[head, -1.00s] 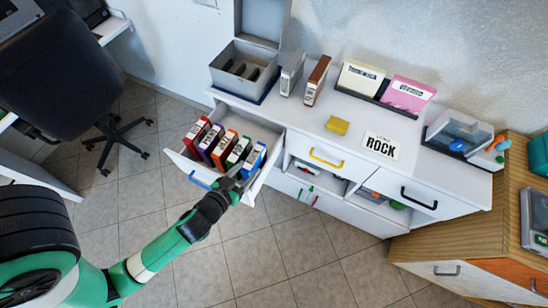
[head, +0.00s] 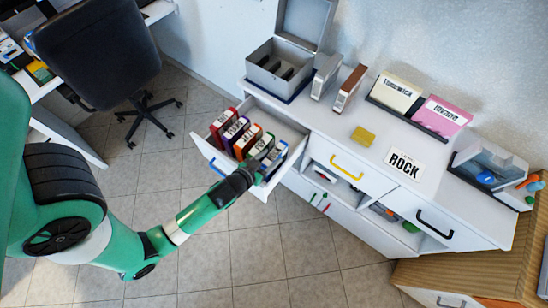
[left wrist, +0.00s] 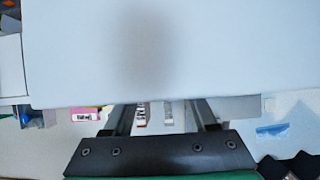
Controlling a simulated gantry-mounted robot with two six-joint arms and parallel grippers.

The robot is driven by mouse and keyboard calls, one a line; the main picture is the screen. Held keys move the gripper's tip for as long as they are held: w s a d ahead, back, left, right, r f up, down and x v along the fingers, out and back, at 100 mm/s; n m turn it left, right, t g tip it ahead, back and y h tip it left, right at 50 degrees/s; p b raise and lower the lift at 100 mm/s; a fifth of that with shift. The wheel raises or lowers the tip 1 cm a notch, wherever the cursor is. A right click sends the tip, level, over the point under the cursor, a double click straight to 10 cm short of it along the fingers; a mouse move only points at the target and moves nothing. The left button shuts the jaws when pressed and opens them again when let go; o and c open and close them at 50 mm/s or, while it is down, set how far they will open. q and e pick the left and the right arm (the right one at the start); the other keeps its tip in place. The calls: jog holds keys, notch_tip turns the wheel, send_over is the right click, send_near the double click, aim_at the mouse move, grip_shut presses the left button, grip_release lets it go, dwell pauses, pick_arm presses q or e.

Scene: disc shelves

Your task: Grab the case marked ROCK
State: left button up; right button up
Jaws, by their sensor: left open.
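A white label reading ROCK (head: 404,164) lies on the white counter top. An open drawer (head: 215,165) holds a row of upright cases: a red one (head: 223,122), a purple one (head: 235,130), an orange one (head: 246,142), a green one (head: 262,145) and a blue one (head: 277,153). Their spine lettering is too small to read. My left gripper (head: 262,168) is open at the drawer's near right side, by the green and blue cases, partly hiding them. In the left wrist view my left gripper (left wrist: 165,115) has two pale lettered strips showing between its fingers; I cannot tell whether it touches them.
On the counter stand an open grey box (head: 275,72), a grey case (head: 326,76), a brown case (head: 349,88), a rack with cream (head: 397,92) and pink cases (head: 443,115), and a yellow block (head: 362,135). An office chair (head: 98,52) stands left. Tiled floor before the drawers is clear.

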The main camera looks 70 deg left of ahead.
aim_at(273, 156)
pick_arm(q)
jog(key=x, duration=0.3)
jog(key=shift+w+a+b, duration=0.15)
jog(key=shift+b, duration=0.15)
grip_shut()
dwell(1.1)
